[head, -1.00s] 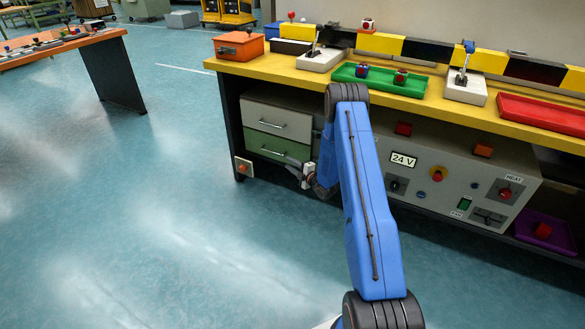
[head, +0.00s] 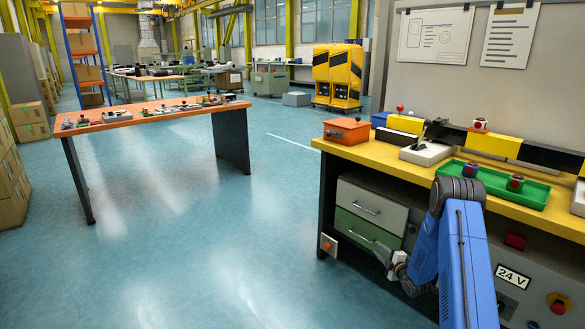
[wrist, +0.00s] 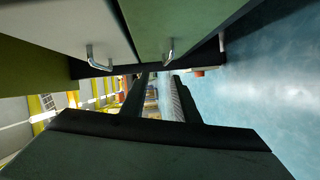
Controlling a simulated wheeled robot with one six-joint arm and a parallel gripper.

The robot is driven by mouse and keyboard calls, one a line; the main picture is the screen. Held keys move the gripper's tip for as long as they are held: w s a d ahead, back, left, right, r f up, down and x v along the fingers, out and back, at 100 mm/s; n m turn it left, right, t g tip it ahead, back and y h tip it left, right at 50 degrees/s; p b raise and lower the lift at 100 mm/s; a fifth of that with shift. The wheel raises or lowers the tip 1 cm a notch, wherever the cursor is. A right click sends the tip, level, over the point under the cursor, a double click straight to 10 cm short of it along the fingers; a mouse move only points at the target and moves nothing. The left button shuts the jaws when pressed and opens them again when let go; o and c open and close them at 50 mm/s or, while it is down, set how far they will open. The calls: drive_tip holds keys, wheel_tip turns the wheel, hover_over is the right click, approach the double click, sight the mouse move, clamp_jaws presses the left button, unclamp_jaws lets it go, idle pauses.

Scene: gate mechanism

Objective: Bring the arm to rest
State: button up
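My blue arm (head: 462,262) reaches out in front of the workbench, bent at its dark joint. My gripper (head: 381,252) is low at the bench's left part, close in front of the drawers and partly hidden by the arm. In the wrist view, its two dark fingers (wrist: 157,97) stand apart with nothing between them, so it is open and empty. The white drawer (head: 370,203) and the green drawer (head: 368,231) below it look shut. Their fronts and metal handles fill the top of the wrist view; I cannot tell the exact gap to the fingers.
The yellow bench top (head: 376,152) carries an orange box (head: 347,131), a lever unit (head: 427,152) and a green tray (head: 534,192) with two red-knobbed cubes. A grey 24 V panel (head: 535,262) sits below. An orange table (head: 160,112) stands left; blue floor between is clear.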

drive_tip(key=s+a+r+m+g+h, duration=0.2)
drive_tip(key=s+r+m, duration=0.15)
drive_tip(key=r, duration=0.95)
drive_tip(key=s+a+r+m+g+h, duration=0.25)
drive_tip(key=s+r, duration=0.25)
drive_tip(key=r, duration=0.9)
drive_tip(key=s+a+r+m+g+h, duration=0.1)
drive_tip(key=s+a+r+m, duration=0.15)
drive_tip(key=s+r, duration=0.45)
drive_tip(key=s+a+r+m+g, duration=0.1)
drive_tip(key=s+a+r+m, duration=0.15)
drive_tip(key=s, duration=0.75)
drive_tip(key=s+a+m+g, duration=0.2)
drive_tip(key=s+a+m, duration=0.1)
drive_tip(key=s, duration=1.6)
drive_tip(key=s+a+r+m+g+y, duration=0.1)
drive_tip(key=s+a+m+g, duration=0.2)
drive_tip(key=s, duration=1.6)
drive_tip(key=shift+s+a+r+m, duration=0.3)
drive_tip(key=shift+a+m, duration=0.4)
drive_tip(key=shift+a, duration=0.35)
drive_tip(key=shift+y, duration=0.25)
